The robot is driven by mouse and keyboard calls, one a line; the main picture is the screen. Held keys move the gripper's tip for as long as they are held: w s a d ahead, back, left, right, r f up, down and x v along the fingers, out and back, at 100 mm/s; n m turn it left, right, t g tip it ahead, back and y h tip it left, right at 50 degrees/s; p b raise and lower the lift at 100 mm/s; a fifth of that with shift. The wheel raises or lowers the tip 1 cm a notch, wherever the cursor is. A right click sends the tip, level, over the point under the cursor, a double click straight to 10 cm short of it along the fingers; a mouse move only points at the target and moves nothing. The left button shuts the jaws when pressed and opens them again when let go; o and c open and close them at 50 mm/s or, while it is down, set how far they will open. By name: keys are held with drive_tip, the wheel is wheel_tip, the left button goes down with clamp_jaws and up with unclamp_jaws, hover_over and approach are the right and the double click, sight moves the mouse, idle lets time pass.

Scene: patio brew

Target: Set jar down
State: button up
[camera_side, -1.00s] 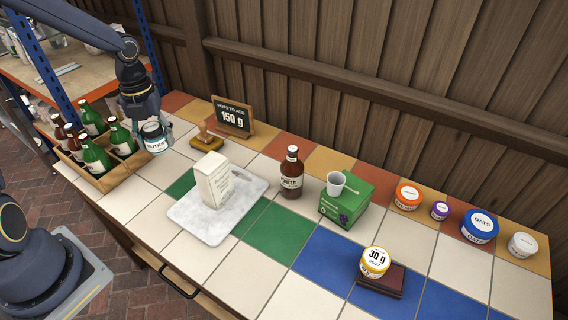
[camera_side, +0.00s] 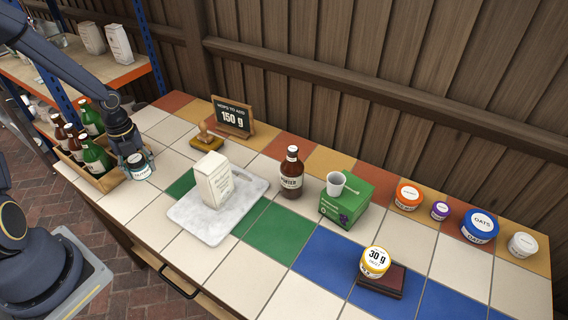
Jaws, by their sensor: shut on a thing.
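The jar (camera_side: 139,168), with a dark label and a pale lid, is at the left of the tiled counter, beside the right end of the wooden bottle crate (camera_side: 104,181). My gripper (camera_side: 136,156) is shut on the jar from above and behind, and its fingers hide part of the lid. The jar is upright, at or just above a white tile; I cannot tell whether its base touches.
Green and brown bottles (camera_side: 96,156) stand in the crate. A stamp (camera_side: 206,136), a sign (camera_side: 232,117), a marble board (camera_side: 251,187) with a white carton (camera_side: 213,181), and a brown bottle (camera_side: 291,173) stand to the right. White tiles in front of the jar are clear.

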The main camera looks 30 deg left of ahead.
sight(154, 196)
wheel_tip(154, 196, down, 9)
drive_tip(key=shift+r, duration=0.1)
idle(0.4)
drive_tip(key=o, duration=1.2)
drive_tip(key=shift+o, duration=0.2)
wheel_tip(154, 196, up, 12)
drive_tip(key=shift+f, duration=0.15)
drive_tip(key=d+r+n+y, duration=0.35)
drive_tip(key=r+n, duration=0.35)
drive_tip(key=r, duration=0.4)
drive_tip(key=s+d+r+n+t+h, duration=0.1)
drive_tip(key=s+d+r+n+t, duration=0.1)
drive_tip(key=s+d+r+n, duration=0.3)
drive_tip(key=s+d+r+n+t+h, duration=0.2)
drive_tip(key=s+d+r+n, duration=0.3)
drive_tip(key=d+r+n, duration=0.4)
drive_tip(key=shift+d+n+t, duration=0.8)
drive_tip(key=shift+n, duration=0.4)
